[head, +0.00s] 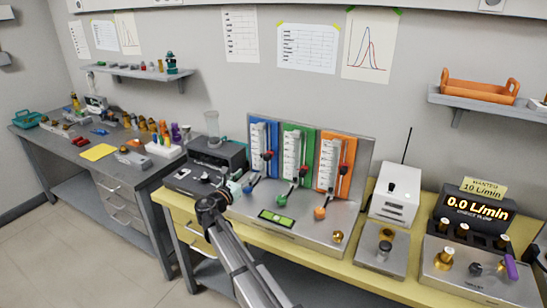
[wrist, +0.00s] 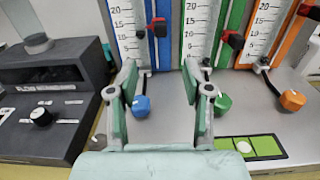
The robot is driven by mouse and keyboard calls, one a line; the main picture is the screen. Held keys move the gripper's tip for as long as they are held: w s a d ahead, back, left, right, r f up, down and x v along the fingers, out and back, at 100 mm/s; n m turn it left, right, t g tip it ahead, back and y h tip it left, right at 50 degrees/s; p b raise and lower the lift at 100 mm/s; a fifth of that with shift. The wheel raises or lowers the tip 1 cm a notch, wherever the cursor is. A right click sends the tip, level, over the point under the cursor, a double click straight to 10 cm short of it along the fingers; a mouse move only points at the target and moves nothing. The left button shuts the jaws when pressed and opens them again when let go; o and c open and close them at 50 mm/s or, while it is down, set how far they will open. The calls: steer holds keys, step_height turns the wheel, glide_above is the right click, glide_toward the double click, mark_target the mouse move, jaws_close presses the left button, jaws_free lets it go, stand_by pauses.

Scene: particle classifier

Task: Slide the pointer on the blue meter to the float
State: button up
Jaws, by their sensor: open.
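The blue meter (head: 272,133) is the leftmost of three upright panels on the metal stand. It has a white scale and a dark pointer (head: 267,155) with some red on it, low on its right side. In the wrist view the lower part of the blue meter (wrist: 145,54) shows, with the pointer (wrist: 158,27) near the top edge. In the head view my gripper (head: 232,190) is left of the blue knob (head: 247,188).
Green (head: 298,150) and orange (head: 335,165) meters stand to the right. Blue, green (wrist: 222,104) and orange (wrist: 292,100) knobs stick out below the meters. A dark device (head: 217,155) stands left of the stand. A green level (head: 276,218) lies on the stand's base.

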mark_target(265, 157)
steer(key=p+x, duration=0.4)
steer(key=x, duration=1.3)
steer(key=shift+w+d, duration=0.1)
steer(key=shift+w, duration=0.05)
jaws_close()
